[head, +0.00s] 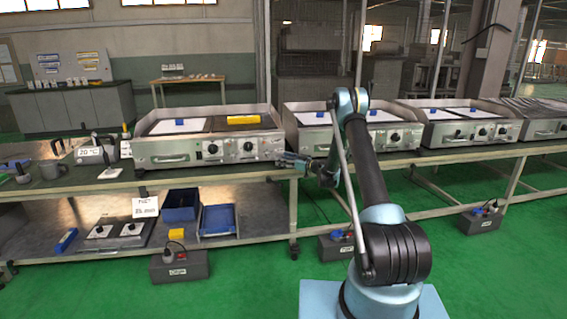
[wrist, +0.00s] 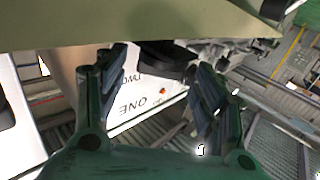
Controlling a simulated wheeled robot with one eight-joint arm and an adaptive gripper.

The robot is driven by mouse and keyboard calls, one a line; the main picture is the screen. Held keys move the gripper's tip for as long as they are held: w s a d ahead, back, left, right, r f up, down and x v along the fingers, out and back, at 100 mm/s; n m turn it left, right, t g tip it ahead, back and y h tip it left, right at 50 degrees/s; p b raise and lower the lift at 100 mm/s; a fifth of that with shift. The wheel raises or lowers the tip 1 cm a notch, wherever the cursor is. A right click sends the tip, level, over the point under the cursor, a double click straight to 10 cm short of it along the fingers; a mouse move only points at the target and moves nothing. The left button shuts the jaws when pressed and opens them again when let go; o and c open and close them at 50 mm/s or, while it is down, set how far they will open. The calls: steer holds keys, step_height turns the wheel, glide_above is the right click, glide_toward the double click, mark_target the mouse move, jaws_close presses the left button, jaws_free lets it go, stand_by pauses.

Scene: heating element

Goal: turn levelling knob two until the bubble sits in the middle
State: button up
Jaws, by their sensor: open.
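My gripper (head: 290,159) is at the bench's front edge in the head view, between the first griddle (head: 205,137) and the second griddle. In the wrist view my gripper (wrist: 157,66) is open, its two fingers apart. A dark rounded part (wrist: 165,68), perhaps a levelling knob, shows between and beyond the fingertips, under a pale beam. I cannot tell whether the fingers touch it. Behind it a white panel (wrist: 140,108) carries the upside-down words "TWO" and "ONE" and a small orange-red mark. I cannot make out the bubble in either view.
The pale beam (wrist: 130,22) crosses closely above the fingers in the wrist view. The bench (head: 200,177) holds several griddles. Its lower shelf carries blue bins (head: 181,206) and a flat two-plate unit (head: 118,232). Dark boxes (head: 180,265) stand on the green floor, which is otherwise largely open in front.

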steer(key=c, duration=1.1)
steer(key=shift+o, duration=0.2)
steer(key=shift+w, duration=0.1)
steer(key=shift+n+g+y, duration=0.5)
steer(key=shift+n+g, duration=0.2)
steer(key=shift+g, duration=0.3)
steer(key=o, duration=1.1)
steer(key=shift+c, duration=0.2)
